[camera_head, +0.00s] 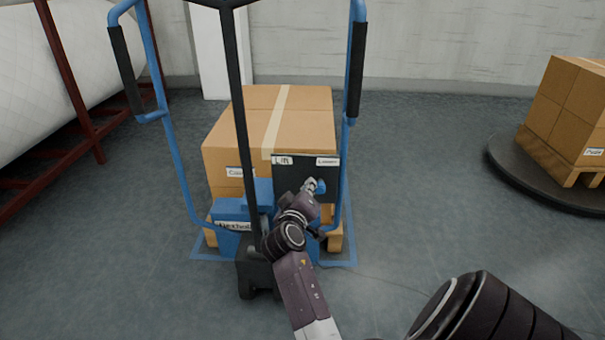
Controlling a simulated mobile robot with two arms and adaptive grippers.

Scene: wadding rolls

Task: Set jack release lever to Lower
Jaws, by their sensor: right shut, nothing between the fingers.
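The blue pallet jack (230,208) stands in the middle with its black pole and blue handle frame. A black panel (292,172) on it has a "Lift" label (282,160) at the left and a label that seems to read "Lower" (327,161) at the right. A small blue knob (321,186), perhaps the release lever's end, shows at the panel's lower right. My right gripper (314,186) is shut and empty right beside the knob; I cannot tell if they touch. My arm hides the lower part of the panel and any lever shaft. My left gripper is not in view.
Cardboard boxes (300,122) sit on a pallet behind the panel. Blue handle bars with black grips (355,70) rise on both sides of my right gripper. A round turntable (535,180) with boxes stands at the right, a red rack with white rolls (45,85) at the left.

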